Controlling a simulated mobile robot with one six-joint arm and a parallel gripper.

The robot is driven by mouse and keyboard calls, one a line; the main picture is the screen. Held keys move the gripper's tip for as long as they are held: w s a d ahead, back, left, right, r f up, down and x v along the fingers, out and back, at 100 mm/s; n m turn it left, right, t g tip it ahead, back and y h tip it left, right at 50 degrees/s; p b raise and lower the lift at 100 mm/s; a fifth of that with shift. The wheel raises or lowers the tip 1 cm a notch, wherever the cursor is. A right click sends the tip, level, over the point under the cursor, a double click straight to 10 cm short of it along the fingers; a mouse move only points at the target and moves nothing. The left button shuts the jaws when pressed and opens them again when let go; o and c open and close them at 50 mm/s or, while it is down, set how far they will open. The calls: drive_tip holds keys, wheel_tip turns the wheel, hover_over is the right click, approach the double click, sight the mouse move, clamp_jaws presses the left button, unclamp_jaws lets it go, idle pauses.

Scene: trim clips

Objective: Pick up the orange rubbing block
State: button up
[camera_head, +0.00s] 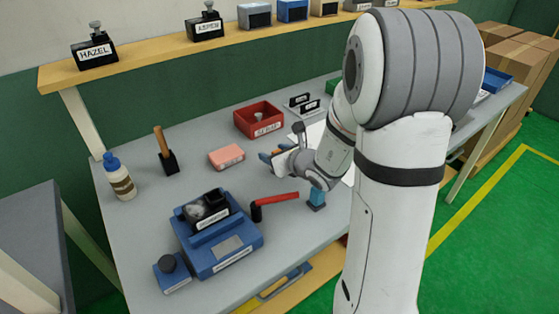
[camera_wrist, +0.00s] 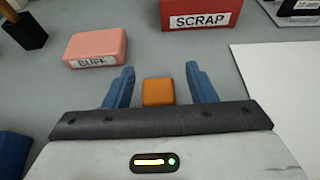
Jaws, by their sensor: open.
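The orange rubbing block (camera_wrist: 158,91) lies on the grey bench in the wrist view, between the two blue fingers of my gripper (camera_wrist: 160,82). The fingers stand apart, with a gap on each side of the block. The gripper's dark crossbar hides the block's near edge. In the head view my gripper (camera_head: 272,157) is low over the middle of the bench, and I cannot make out the orange block there.
A pink block (camera_wrist: 96,47) marked BUFF lies to the left, and a red SCRAP bin (camera_head: 259,119) stands behind. A white sheet (camera_wrist: 283,80) lies to the right. A blue fixture (camera_head: 216,237) and a red-handled tool (camera_head: 277,200) are nearer the front.

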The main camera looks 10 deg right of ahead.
drive_tip(key=shift+w+a, duration=0.1)
drive_tip(key=shift+w, duration=0.1)
drive_tip(key=shift+c, duration=0.4)
drive_tip(key=c, duration=1)
wheel_tip(320, 180, up, 10)
drive_tip(key=p, duration=0.1)
drive_tip(key=shift+p, duration=0.35)
